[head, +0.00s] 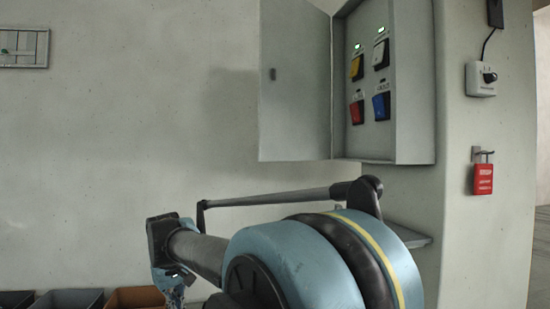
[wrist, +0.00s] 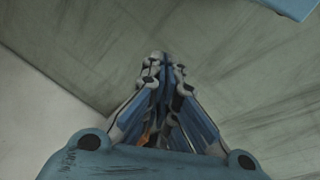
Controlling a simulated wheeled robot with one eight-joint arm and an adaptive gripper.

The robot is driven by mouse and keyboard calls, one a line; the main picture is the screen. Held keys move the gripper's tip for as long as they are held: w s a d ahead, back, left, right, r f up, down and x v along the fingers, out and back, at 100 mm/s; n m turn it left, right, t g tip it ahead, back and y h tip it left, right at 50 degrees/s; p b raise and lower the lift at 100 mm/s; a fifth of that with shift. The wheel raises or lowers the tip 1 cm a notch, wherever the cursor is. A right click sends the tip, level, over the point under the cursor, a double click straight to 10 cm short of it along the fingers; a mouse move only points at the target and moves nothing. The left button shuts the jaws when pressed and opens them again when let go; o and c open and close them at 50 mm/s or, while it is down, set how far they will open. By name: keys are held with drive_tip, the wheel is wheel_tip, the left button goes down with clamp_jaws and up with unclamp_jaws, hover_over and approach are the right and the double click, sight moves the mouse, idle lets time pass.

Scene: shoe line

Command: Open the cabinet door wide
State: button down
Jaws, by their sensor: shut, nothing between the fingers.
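The grey wall cabinet (head: 412,85) hangs at upper right in the head view. Its door (head: 300,100) stands open, swung out to the left, with a small dark handle (head: 272,74) near its left edge. The inside shows yellow, white, red and blue switches. My gripper (head: 173,290) is low in the head view, below and left of the door and apart from it; its tips are hard to make out there. In the wrist view my gripper (wrist: 164,62) has its fingers together with nothing between them. The cabinet is not recognisable in the wrist view.
A shelf (head: 408,235) juts out below the cabinet, partly behind my arm. Bins (head: 70,299) stand at lower left. The wall left of the door is mostly bare.

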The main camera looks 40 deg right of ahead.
wheel_tip(320, 180, down, 5)
drive_tip(key=s+a+y, duration=0.1)
drive_tip(key=s+a, duration=0.2)
drive_tip(key=w+d+r+m+t+y, duration=0.1)
drive_tip(key=w+d+r, duration=0.2)
drive_tip(key=w+r, duration=0.45)
drive_tip(key=w+d+r+y, duration=0.1)
drive_tip(key=w+d+r, duration=0.25)
drive_tip(key=r, duration=0.65)
drive_tip(key=w+d+r+t+y, duration=0.1)
drive_tip(key=w+d+r, duration=0.3)
drive_tip(key=d+r, duration=0.35)
drive_tip(key=w+d+r+t, duration=0.1)
drive_tip(key=w+d+r, duration=0.2)
drive_tip(key=d+r, duration=0.4)
drive_tip(key=t+h, duration=0.2)
drive_tip(key=t, duration=0.3)
approach(274, 157)
drive_tip(key=shift+n, duration=0.3)
drive_tip(key=x, duration=0.4)
drive_tip(key=s+f+x, duration=0.1)
drive_tip(key=x, duration=0.1)
drive_tip(key=shift+w+f, duration=0.2)
drive_tip(key=shift+w, duration=0.95)
